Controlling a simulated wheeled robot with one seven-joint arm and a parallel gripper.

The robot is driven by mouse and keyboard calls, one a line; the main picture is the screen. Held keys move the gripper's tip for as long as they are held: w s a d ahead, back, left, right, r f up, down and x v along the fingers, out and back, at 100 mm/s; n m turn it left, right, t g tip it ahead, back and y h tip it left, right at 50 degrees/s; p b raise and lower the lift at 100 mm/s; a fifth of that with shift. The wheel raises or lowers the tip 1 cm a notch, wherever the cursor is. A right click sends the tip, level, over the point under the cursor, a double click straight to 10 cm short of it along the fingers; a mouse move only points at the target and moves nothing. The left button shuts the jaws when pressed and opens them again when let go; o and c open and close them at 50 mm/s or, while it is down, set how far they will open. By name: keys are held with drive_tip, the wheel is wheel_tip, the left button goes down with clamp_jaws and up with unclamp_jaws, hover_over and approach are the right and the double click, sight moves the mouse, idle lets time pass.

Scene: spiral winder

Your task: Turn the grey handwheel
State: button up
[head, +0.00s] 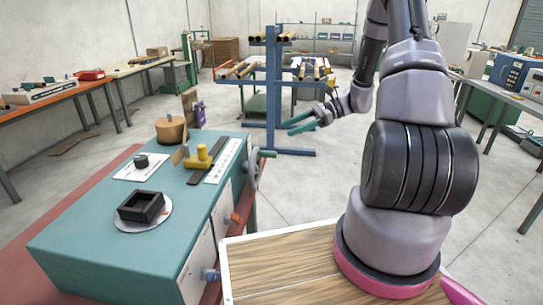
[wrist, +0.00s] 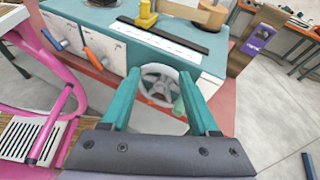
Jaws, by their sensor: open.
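The grey handwheel (head: 254,168) is mounted on the right side of the teal-topped machine (head: 95,225) and is seen nearly edge-on in the head view. In the wrist view the handwheel (wrist: 159,86) faces me, framed between my fingers, with a green handle (wrist: 179,107) at its lower right. My gripper (head: 301,124) has teal fingers and is open and empty. In the head view it is to the right of the wheel. In the wrist view my gripper (wrist: 160,74) points at the wheel, with no clear contact seen.
An orange lever (wrist: 93,58) and a blue knob (wrist: 52,39) are on the same machine side. A blue rack (head: 273,85) with rolls stands behind my gripper in the head view. Clear floor (head: 310,185) lies to the right of the machine.

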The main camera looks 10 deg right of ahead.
sight(272, 155)
drive_tip(key=w+d+f+m+t+y, duration=0.1)
drive_tip(key=d+f+m+t, duration=0.2)
drive_tip(key=f, duration=0.4)
drive_tip(key=w+d+f+m+t+y, duration=0.1)
drive_tip(key=w+f+m+t+y, duration=0.15)
drive_tip(key=f+m, duration=0.35)
drive_tip(key=shift+n+t+h, duration=0.35)
drive_tip(key=shift+n+h, duration=0.1)
drive_tip(key=shift+n, duration=0.05)
drive_tip(key=x, duration=1)
drive_tip(key=shift+s+a+f, duration=0.2)
drive_tip(key=shift+f, duration=0.15)
clamp_jaws()
